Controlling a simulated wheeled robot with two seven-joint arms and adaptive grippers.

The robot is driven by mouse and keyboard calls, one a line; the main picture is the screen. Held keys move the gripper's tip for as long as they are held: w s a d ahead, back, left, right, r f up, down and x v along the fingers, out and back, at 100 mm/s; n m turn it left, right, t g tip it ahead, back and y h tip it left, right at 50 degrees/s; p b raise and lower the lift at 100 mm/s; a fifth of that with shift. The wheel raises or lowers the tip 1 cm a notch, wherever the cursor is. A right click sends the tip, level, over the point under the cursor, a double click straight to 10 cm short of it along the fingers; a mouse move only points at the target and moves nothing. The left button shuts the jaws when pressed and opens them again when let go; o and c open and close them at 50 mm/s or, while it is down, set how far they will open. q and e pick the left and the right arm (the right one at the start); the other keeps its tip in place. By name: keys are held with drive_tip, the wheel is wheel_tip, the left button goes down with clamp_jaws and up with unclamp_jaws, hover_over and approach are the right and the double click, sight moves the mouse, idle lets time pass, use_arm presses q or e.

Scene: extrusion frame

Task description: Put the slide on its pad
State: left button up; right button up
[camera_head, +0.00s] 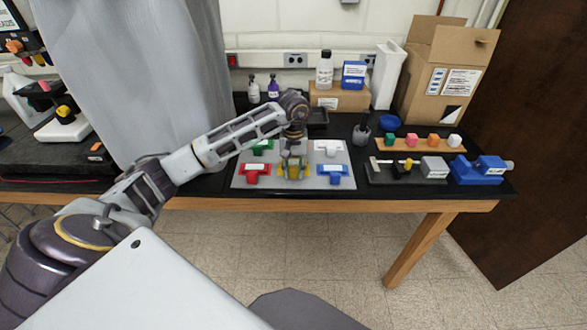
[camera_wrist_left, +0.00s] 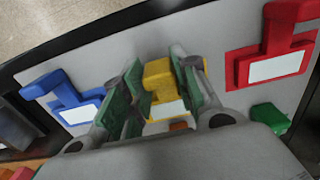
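A pale grey board (camera_head: 240,181) on the black bench bears several T-shaped coloured pieces with white labels. I cannot tell by name which one is the slide. The yellow piece (camera_head: 292,173) is at the board's front middle, between a red piece (camera_head: 257,169) and a blue piece (camera_head: 332,169). My left gripper (camera_head: 294,155) points down over the yellow piece and partly hides it. In the left wrist view, the green-padded fingers (camera_wrist_left: 162,95) stand apart on either side of the yellow piece (camera_wrist_left: 160,74). Whether they grip it is unclear. My right gripper is not in view.
A green piece (camera_head: 262,147) and a white piece (camera_head: 328,147) are at the board's back. To the right are a dark tray (camera_head: 378,178), a blue vise-like block (camera_head: 480,170) and a wooden strip (camera_head: 385,145) with coloured cubes. Bottles and boxes stand behind.

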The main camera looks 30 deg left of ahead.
use_arm(q)
drive_tip(key=o, duration=0.3)
drive_tip(key=shift+r, duration=0.1)
drive_tip(key=shift+r+b, duration=0.3)
drive_tip(key=shift+r, duration=5.75)
